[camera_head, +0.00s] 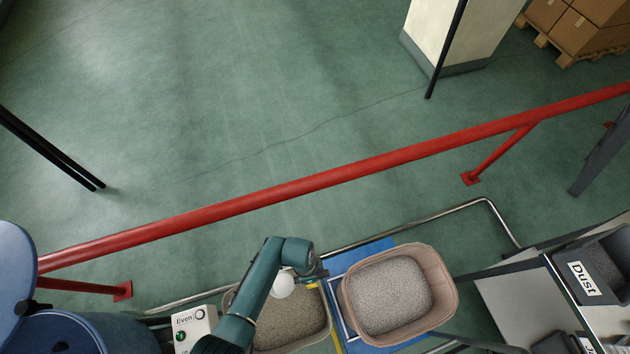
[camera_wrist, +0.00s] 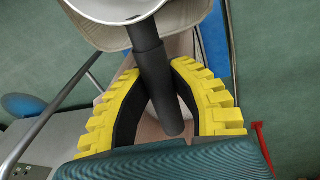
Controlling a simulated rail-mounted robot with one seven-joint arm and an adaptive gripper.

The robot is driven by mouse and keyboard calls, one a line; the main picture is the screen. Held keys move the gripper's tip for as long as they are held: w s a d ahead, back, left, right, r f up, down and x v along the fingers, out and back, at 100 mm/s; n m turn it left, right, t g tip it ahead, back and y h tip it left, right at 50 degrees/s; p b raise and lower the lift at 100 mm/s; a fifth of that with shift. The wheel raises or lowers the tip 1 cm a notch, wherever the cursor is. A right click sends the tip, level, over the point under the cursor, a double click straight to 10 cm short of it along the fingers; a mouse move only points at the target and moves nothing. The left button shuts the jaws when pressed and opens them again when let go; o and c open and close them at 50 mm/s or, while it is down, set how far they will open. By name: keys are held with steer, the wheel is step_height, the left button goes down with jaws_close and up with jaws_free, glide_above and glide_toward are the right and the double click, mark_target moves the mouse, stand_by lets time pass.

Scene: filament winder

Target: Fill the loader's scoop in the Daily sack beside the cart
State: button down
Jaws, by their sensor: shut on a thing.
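My gripper (camera_wrist: 156,72) has its yellow ribbed fingers closed around the dark handle (camera_wrist: 160,100) of the scoop. The scoop's pale round bowl (camera_wrist: 115,8) is at the top of the wrist view, cut off by the frame edge. In the head view the bowl shows as a white round shape (camera_head: 283,285), over the left, tan-rimmed open container (camera_head: 329,318) of grey-brown granules. My gripper (camera_head: 312,285) is near that container's right side. A pinkish-brown open sack (camera_head: 449,276) with pale grey granules stands to its right. I see no readable Daily label, and whether the scoop holds granules is hidden.
A blue mat (camera_head: 372,251) lies under the right sack. A control box marked Even (camera_head: 193,325) is left of my arm. A grey Dust bin (camera_head: 580,278) stands at the right. A long red rail (camera_head: 330,178) and a bent metal tube (camera_head: 420,218) run behind the containers.

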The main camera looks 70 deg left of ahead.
steer(key=s+d+f+m+p, duration=0.1)
steer(key=s+d+f, duration=0.15)
steer(key=s, duration=0.35)
steer(key=s+d+f+p, duration=0.1)
steer(key=s+d+f, duration=0.1)
steer(key=s+d, duration=0.35)
step_height(320, 180, down, 45)
steer(key=s+a+b, duration=0.1)
steer(key=b, duration=4.2)
steer(key=shift+a+t+b, duration=0.15)
steer(key=shift+t+b, duration=0.15)
